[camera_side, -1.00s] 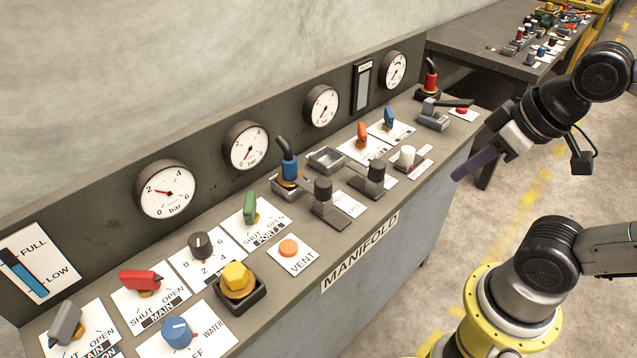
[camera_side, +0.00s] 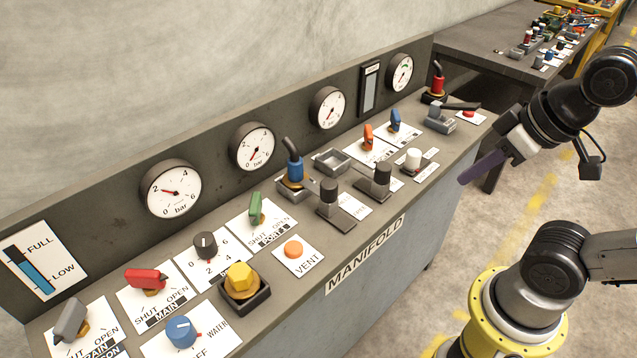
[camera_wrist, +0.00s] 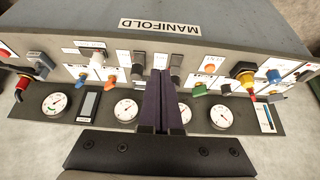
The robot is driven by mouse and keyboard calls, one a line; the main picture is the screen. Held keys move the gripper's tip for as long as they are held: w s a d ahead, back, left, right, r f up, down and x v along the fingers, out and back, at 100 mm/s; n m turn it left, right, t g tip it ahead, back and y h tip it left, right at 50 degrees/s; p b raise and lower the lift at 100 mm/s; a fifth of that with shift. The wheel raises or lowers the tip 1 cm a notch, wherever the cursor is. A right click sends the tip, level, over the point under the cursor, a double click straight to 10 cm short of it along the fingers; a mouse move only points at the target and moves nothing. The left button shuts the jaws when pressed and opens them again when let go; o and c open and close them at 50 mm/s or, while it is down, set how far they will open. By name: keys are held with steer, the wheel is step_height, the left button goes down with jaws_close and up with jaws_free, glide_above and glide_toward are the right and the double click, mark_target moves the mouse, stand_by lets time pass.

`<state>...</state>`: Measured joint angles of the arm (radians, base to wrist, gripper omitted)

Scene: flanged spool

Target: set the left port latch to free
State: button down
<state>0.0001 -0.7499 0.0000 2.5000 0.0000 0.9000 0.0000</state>
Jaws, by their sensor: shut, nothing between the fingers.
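Two latches with dark round knobs on flat grey plates sit near the middle of the manifold bench top. The left one (camera_side: 329,192) stands nearest the blue-handled lever; the right one (camera_side: 379,178) is beside it. I take the left one for the left port latch; the small labels by them are unreadable. The wrist view shows the bench upside down, with the left latch (camera_wrist: 176,66) just right of my fingertips and the right latch (camera_wrist: 138,62) to their left. My gripper (camera_side: 467,179) has long purple fingers, shut and empty, off the bench's right front, apart from both latches.
A white knob (camera_side: 412,160) and a grey lever with a black handle (camera_side: 442,117) are to the right. The orange vent button (camera_side: 293,249) is to the left. Gauges line the back panel.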

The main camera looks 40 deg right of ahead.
steer(key=c, duration=1.2)
jaws_free()
steer(key=shift+s, duration=0.15)
steer(key=o, duration=0.7)
steer(key=shift+n+g, duration=0.3)
steer(key=w+r, duration=0.1)
steer(key=r, duration=0.1)
steer(key=w+r, duration=0.2)
steer(key=shift+w+a+r, duration=0.1)
steer(key=shift+w+r, duration=0.1)
steer(key=shift+r, duration=0.15)
steer(key=shift+o, duration=0.6)
steer(key=w+a+r+n+g, duration=0.1)
steer(key=w+r, duration=0.1)
steer(key=w, duration=0.5)
steer(key=shift+r, duration=0.4)
steer(key=n+g, duration=0.1)
steer(key=g, duration=0.3)
glide_above(329, 184)
step_height(329, 184, down, 9)
step_height(329, 184, down, 13)
steer(key=shift+d+r, duration=0.1)
jaws_close()
